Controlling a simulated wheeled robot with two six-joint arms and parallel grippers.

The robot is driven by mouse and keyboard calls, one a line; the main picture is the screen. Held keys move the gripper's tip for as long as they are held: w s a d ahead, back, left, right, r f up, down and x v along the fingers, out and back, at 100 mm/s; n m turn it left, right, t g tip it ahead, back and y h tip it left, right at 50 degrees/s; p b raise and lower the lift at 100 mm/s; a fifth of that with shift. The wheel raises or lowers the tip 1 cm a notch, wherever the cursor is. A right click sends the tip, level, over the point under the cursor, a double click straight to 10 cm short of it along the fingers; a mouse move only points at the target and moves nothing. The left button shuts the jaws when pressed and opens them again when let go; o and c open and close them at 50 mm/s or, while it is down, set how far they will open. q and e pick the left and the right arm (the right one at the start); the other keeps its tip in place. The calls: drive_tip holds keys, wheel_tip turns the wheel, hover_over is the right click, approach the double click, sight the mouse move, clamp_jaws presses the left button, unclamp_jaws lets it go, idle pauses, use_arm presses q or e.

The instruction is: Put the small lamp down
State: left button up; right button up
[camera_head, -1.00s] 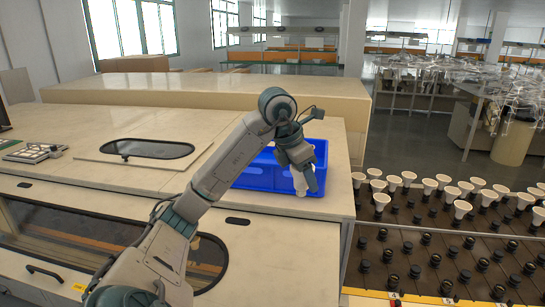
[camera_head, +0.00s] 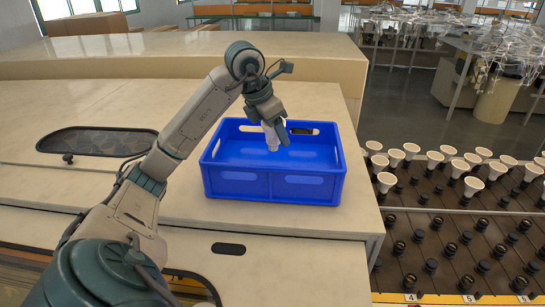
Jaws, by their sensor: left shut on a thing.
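My left gripper (camera_head: 275,133) comes in from the left and points down over the blue crate (camera_head: 270,188). It is shut on the small lamp (camera_head: 271,138), a white piece whose lower end shows below the fingers. The lamp's upper part is hidden by the gripper. The lamp appears over the crate's inside; I cannot tell whether it touches the floor of the crate. The visible crate floor is empty. My right gripper is not in view.
The crate stands on a pale worktop (camera_head: 130,195) near its right edge. A dark oval panel (camera_head: 95,141) lies at the left. At the right, a rack (camera_head: 450,225) holds several white lamps (camera_head: 386,182) and dark sockets. A raised pale block runs behind.

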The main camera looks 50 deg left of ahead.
sight(273, 152)
use_arm(q)
drive_tip(key=f, duration=0.1)
drive_tip(key=f+p, duration=0.1)
drive_tip(key=f, duration=0.1)
drive_tip(key=shift+s+d+p, duration=0.15)
drive_tip(key=shift+d+p, duration=0.05)
drive_tip(key=shift+p, duration=0.1)
drive_tip(key=shift+a+f, duration=0.3)
drive_tip(key=shift+f, duration=0.3)
drive_tip(key=shift+d+f+p, duration=0.15)
drive_tip(key=shift+f+p, duration=0.25)
drive_tip(key=shift+f, duration=0.35)
drive_tip(key=shift+d+f+p, duration=0.1)
drive_tip(key=shift+f+p, duration=0.3)
drive_tip(key=shift+f, duration=0.35)
drive_tip(key=shift+a+f, duration=0.15)
drive_tip(key=shift+f, duration=0.05)
drive_tip(key=shift+f, duration=0.2)
drive_tip(key=o, duration=1)
drive_tip(key=shift+r, duration=0.1)
